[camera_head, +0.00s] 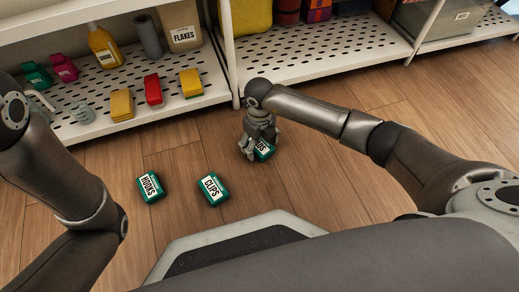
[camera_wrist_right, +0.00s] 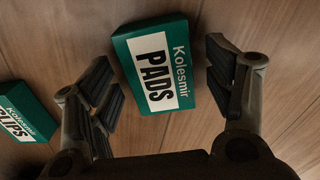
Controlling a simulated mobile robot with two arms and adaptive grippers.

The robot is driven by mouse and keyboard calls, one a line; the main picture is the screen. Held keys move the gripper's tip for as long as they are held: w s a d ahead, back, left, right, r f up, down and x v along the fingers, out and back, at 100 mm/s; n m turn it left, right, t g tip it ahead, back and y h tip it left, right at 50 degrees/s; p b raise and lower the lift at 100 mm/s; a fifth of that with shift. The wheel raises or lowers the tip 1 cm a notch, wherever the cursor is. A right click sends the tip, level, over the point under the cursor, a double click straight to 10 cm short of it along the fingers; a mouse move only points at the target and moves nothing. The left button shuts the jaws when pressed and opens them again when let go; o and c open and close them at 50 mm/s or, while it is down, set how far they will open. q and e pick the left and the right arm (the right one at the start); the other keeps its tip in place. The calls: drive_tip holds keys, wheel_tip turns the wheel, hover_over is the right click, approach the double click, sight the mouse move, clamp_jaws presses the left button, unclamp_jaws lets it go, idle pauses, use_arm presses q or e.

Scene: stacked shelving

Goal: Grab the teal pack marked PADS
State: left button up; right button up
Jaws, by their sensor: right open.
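The teal pack marked PADS (camera_wrist_right: 158,68) lies on the wooden floor, its white label facing up in the right wrist view. In the head view the PADS pack (camera_head: 264,151) is partly hidden under my right gripper (camera_head: 258,147). My right gripper, also in the right wrist view (camera_wrist_right: 166,92), is open, with one finger on each side of the pack and a gap to each.
Two similar teal packs, CLIPS (camera_head: 212,188) and HOOKS (camera_head: 150,187), lie on the floor to the left. CLIPS also shows in the right wrist view (camera_wrist_right: 22,113). A white perforated shelf (camera_head: 160,119) with boxes and bottles stands behind; its upright (camera_head: 230,60) is near my right gripper.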

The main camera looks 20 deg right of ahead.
drive_tip(key=c, duration=1.1)
drive_tip(key=shift+r, duration=0.15)
